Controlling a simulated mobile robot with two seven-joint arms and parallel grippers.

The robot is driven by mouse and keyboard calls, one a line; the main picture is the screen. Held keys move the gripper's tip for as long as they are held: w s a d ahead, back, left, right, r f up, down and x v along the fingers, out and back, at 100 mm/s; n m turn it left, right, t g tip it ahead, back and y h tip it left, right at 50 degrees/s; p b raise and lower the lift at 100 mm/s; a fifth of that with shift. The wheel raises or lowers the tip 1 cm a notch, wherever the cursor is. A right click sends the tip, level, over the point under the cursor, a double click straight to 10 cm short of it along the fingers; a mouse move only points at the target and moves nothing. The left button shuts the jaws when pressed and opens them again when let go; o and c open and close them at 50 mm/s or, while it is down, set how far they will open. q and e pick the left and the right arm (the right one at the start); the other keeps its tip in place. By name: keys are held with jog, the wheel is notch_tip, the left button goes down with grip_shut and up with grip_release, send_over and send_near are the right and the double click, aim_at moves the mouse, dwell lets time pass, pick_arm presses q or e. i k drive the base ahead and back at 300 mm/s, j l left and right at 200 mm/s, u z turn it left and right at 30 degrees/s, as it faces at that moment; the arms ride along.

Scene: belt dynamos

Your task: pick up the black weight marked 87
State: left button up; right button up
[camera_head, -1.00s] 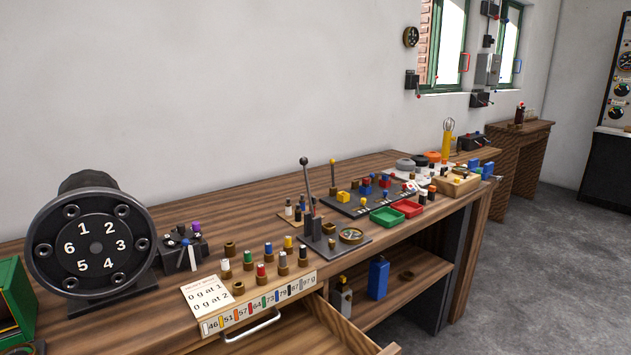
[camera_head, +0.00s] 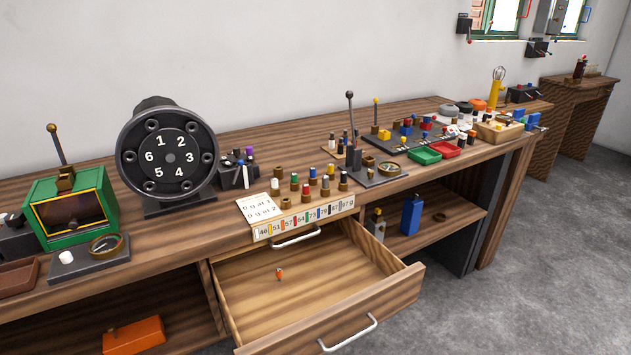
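A row of small coloured weights stands in brown sockets near the front edge of the bench. A dark-topped one (camera_head: 343,177) at the right end of the row looks like the black weight; its number is too small to read. The blue weight (camera_head: 325,182) and yellow weight (camera_head: 331,170) are just left of it. The label strip (camera_head: 303,216) below the row bears several numbers with colour marks, 87 seemingly near its right end. Neither of my grippers is in view.
An open wooden drawer (camera_head: 345,315) juts out below the row, with a small orange weight (camera_head: 280,273) inside. A numbered black dial (camera_head: 168,157) stands left, and a lever stand (camera_head: 353,150) right. A green box (camera_head: 72,212) is farther left.

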aim_at(344, 175)
jog(key=i+j+z, duration=0.1)
jog(key=i+j, duration=0.2)
jog(key=i+j+z, duration=0.15)
jog(key=j, duration=0.35)
jog(key=i+j+z, duration=0.1)
jog(key=i+j, duration=0.25)
